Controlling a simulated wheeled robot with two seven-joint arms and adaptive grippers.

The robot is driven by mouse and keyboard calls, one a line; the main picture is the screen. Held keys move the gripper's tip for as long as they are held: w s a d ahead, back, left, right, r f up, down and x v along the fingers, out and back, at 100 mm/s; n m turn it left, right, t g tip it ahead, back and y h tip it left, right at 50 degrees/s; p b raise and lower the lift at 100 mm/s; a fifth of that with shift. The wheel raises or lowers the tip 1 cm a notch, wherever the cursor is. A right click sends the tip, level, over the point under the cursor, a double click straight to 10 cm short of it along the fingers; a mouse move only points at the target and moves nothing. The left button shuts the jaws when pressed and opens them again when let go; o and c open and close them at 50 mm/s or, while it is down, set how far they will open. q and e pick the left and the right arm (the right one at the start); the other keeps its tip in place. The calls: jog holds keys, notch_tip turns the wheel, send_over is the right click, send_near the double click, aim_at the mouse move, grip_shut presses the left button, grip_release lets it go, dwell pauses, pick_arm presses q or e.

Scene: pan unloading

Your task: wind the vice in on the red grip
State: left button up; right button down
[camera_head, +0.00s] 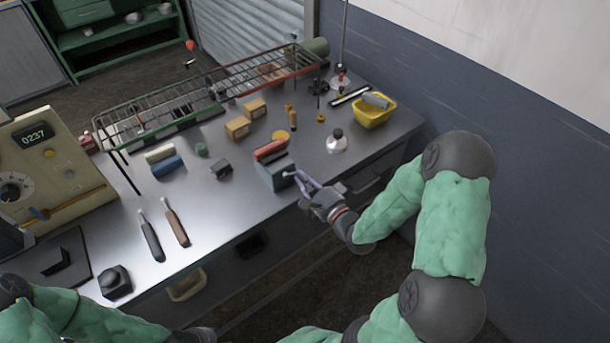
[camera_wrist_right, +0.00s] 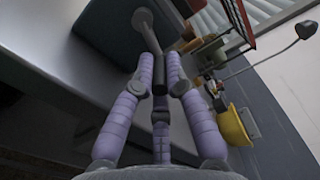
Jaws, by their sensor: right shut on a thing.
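The vice (camera_head: 272,176) is a blue-grey block near the front edge of the bench. The red grip (camera_head: 269,149) lies along its top; I cannot tell whether the jaws touch it. My right gripper (camera_head: 297,178) is at the vice's right front side, its purple fingers shut on the vice handle. In the right wrist view the vice (camera_wrist_right: 108,22) is at the top, and the metal handle (camera_wrist_right: 146,28) runs from it to between the fingertips (camera_wrist_right: 159,82).
A wire rack (camera_head: 215,92) spans the back of the bench. Small boxes (camera_head: 238,127), a dark block (camera_head: 220,169) and two handled tools (camera_head: 152,238) lie left of the vice. A yellow basket (camera_head: 371,113) stands at the right end. The bench front is clear around the vice.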

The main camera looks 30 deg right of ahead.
jog(key=shift+a+f+m, duration=0.1)
jog(key=shift+f+m, duration=0.15)
jog(key=shift+m, duration=0.35)
jog(key=c, duration=1.3)
grip_release()
jog(key=shift+o, duration=0.2)
jog(key=shift+s, duration=0.15)
jog(key=s, duration=1.1)
jog(key=shift+s+d, duration=0.35)
jog(key=shift+d, duration=0.1)
